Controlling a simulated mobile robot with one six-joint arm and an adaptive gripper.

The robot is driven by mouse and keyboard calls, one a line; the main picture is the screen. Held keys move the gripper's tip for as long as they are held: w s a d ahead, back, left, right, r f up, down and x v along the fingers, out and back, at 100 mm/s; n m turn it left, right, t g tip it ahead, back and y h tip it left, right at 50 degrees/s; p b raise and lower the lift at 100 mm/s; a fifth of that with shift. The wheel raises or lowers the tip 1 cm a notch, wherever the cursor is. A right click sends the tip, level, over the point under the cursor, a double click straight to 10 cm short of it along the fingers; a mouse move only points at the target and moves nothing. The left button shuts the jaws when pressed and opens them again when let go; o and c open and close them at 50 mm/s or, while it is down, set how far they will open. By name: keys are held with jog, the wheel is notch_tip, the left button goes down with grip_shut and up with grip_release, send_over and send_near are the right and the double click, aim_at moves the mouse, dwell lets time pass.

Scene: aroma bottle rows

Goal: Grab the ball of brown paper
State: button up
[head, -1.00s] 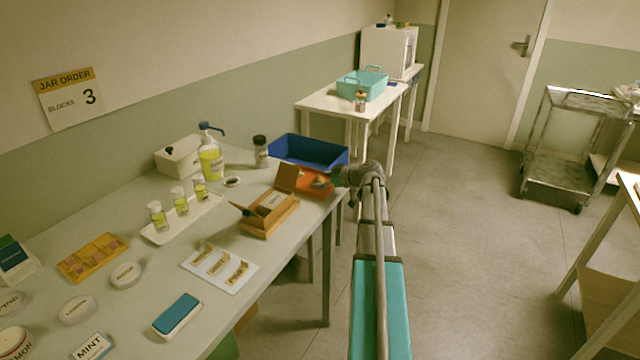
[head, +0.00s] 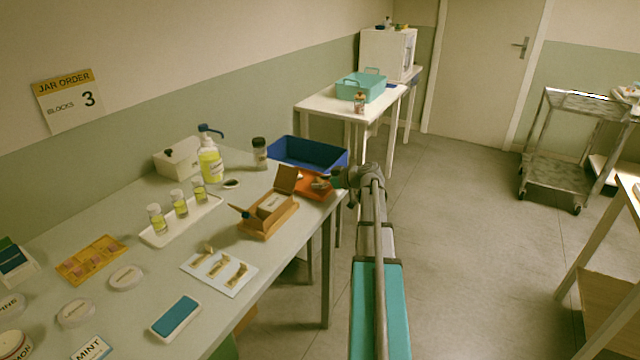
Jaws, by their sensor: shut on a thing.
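A small brown lump (head: 319,184), which looks like the ball of brown paper, is at the orange tray (head: 308,195) near the table's far right corner. My gripper (head: 331,181) reaches in from the right at the tray, with its fingertips at the lump. It is shut on the lump, though the fingers are small and dark here. Part of the lump is hidden by the fingers. I cannot tell whether the lump touches the tray.
A blue bin (head: 308,152) stands just behind the tray. A wooden box with a raised lid (head: 268,215) is left of it. A pump bottle (head: 210,160) and a row of vials (head: 180,203) stand farther left.

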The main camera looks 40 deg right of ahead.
jog(key=shift+r+p, duration=1.3)
jog(key=shift+r, duration=0.05)
jog(key=s+a+r+p, duration=0.2)
jog(key=s+r+p, duration=0.8)
jog(key=s, duration=0.4)
jog(key=shift+r, duration=0.15)
jog(key=shift+w, duration=0.1)
